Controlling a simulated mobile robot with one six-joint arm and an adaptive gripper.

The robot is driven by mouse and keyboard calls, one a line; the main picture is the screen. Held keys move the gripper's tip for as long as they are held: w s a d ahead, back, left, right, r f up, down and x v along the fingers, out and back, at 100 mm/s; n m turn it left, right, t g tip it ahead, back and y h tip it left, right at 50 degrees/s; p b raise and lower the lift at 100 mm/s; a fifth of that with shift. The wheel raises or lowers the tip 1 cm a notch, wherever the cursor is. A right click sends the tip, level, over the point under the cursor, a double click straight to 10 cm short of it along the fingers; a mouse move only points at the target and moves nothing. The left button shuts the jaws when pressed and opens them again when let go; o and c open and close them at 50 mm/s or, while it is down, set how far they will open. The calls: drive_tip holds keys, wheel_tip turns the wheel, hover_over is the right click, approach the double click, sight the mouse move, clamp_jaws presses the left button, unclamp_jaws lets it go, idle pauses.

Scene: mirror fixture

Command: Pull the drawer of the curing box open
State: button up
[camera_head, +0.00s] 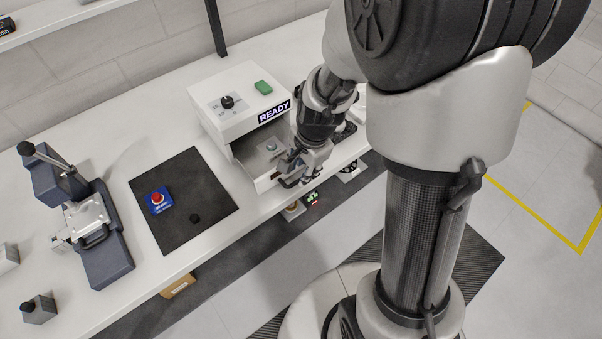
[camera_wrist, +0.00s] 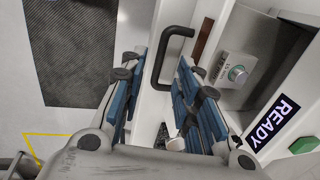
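The white curing box (camera_head: 225,110) stands on the bench with a READY display, also in the wrist view (camera_wrist: 272,125). Its drawer (camera_head: 263,182) stands out from the box, and its inside shows. A pale block with a round greenish knob (camera_wrist: 238,74) sits in it. The drawer's black bar handle (camera_wrist: 160,62) is on its white front. My gripper (camera_head: 292,176) is at the drawer front. In the wrist view the gripper (camera_wrist: 163,60) is open, with its blue-padded fingers on either side of the handle and gaps visible. Contact cannot be made out.
Left of the box lies a dark mat (camera_head: 180,225) with a blue-based red button (camera_head: 158,201). A dark lever press (camera_head: 85,220) stands further left. Open floor lies in front of the bench.

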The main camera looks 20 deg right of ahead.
wheel_tip(320, 180, up, 7)
drive_tip(key=s, duration=0.1)
drive_tip(key=shift+s+d+r, duration=0.2)
drive_tip(key=shift+s+d, duration=0.05)
idle(0.3)
drive_tip(key=s+a+r+n+t, duration=0.2)
drive_tip(key=s+r+n, duration=1)
drive_tip(key=s+n, duration=0.2)
drive_tip(key=shift+s+a+r+t+h, duration=0.15)
drive_tip(key=shift+s+a+t+h, duration=0.15)
drive_tip(key=shift+s, duration=0.85)
